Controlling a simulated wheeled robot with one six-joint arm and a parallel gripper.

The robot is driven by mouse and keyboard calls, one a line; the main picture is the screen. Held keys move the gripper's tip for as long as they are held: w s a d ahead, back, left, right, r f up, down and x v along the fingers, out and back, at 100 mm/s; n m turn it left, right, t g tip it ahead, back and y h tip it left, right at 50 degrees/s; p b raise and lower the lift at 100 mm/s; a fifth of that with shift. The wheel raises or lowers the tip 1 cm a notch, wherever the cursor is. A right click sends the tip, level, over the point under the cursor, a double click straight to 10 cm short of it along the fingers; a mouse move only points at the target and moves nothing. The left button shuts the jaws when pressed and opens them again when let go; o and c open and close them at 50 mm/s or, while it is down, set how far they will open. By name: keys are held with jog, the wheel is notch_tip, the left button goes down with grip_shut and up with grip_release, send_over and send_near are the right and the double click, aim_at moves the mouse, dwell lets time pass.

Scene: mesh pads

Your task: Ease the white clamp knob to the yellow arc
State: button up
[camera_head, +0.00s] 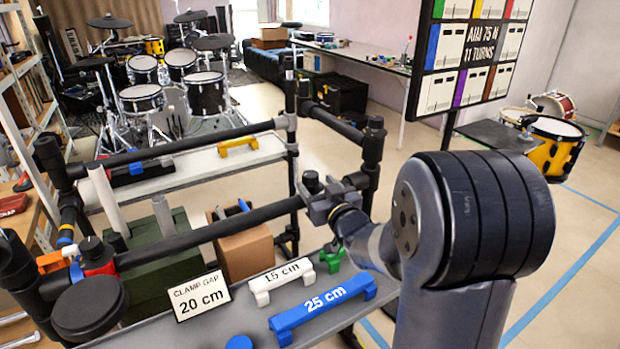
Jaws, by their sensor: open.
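A horizontal black rack bar (225,228) crosses the middle of the view. My arm (450,250) rises at the right and reaches left behind its large elbow. My gripper (322,204) appears as a small grey block at its far end, open, against the bar's right part. Its fingertips are hard to make out. A dark knob (312,181) shows just above it. I cannot make out the white clamp knob; it may be hidden by my gripper and wrist. A small yellowish curve (343,211) shows beside my wrist; I cannot tell whether it is the yellow arc.
Below the bar lies a grey shelf (225,325) with a white 15 cm block (281,281), a blue 25 cm block (322,308), a green piece (332,259) and a "CLAMP GAP 20 cm" card (200,295). A cardboard box (245,252) stands behind. Black posts (291,130) rise nearby.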

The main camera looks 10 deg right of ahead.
aim_at(315, 181)
jog(key=shift+w+a, duration=0.25)
jog(key=shift+w, duration=0.8)
jog(key=shift+w+a, duration=0.2)
jog(key=shift+w, duration=0.8)
jog(key=c, duration=1)
jog(key=shift+d+r+n+y+p, duration=0.15)
jog(key=shift+n+y+p, duration=0.25)
jog(key=shift+y, duration=0.2)
jog(key=shift+n+g+y, duration=0.3)
jog(key=shift+n+y, duration=0.1)
jog(key=shift+y, duration=0.2)
jog(key=o, duration=1)
